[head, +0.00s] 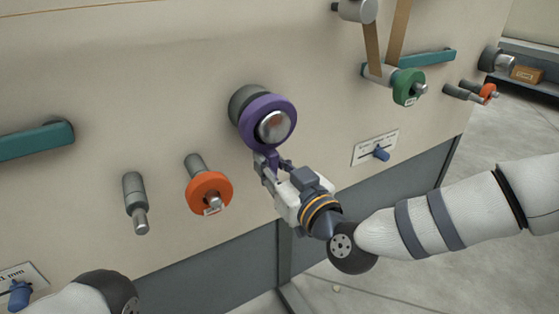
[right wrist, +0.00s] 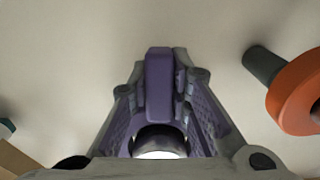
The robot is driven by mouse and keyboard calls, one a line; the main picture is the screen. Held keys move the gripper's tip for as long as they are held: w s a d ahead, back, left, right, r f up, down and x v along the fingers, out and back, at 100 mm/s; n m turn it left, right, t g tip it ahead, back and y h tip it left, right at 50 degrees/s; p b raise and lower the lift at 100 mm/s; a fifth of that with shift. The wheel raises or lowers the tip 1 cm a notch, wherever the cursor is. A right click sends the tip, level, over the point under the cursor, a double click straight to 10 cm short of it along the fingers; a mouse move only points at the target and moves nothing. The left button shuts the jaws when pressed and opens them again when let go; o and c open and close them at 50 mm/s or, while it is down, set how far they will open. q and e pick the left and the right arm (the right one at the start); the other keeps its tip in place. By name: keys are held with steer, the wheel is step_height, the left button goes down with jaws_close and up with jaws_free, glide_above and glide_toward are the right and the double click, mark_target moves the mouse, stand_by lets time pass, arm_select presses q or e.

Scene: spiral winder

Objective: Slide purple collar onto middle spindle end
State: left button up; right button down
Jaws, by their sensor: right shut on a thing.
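The purple collar (head: 249,130) is a thick ring. In the head view, the shiny rounded end of the middle spindle (head: 275,126) shows through its opening, with the dark grey spindle body (head: 240,100) behind it. The ring appears to be around the spindle end; how far along it sits cannot be told. My right gripper (head: 270,161) is below the collar and shut on its lower part. In the right wrist view, a purple block of the collar (right wrist: 158,85) lies between the fingers, with a bright metal end below it. My left gripper is out of view.
Left of the spindle, an orange collar (head: 202,196) sits on one peg, beside a bare grey peg (head: 135,200). A green collar (head: 403,88) and brown web are at upper right. Teal bars (head: 38,141) and blue knobs (head: 381,154) stick out from the panel.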

steer(key=shift+s+d+r, duration=0.1)
steer(key=shift+s+d, duration=0.05)
steer(key=shift+s, duration=0.1)
arm_select(q)
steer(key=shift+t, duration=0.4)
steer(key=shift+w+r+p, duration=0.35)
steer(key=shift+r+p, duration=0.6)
steer(key=shift+p, duration=0.2)
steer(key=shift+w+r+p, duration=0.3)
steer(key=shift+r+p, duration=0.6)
steer(key=shift+p, duration=0.2)
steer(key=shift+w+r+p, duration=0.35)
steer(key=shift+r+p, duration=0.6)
steer(key=shift+p, duration=0.2)
arm_select(e)
steer(key=v, duration=1.7)
steer(key=shift+r, duration=0.5)
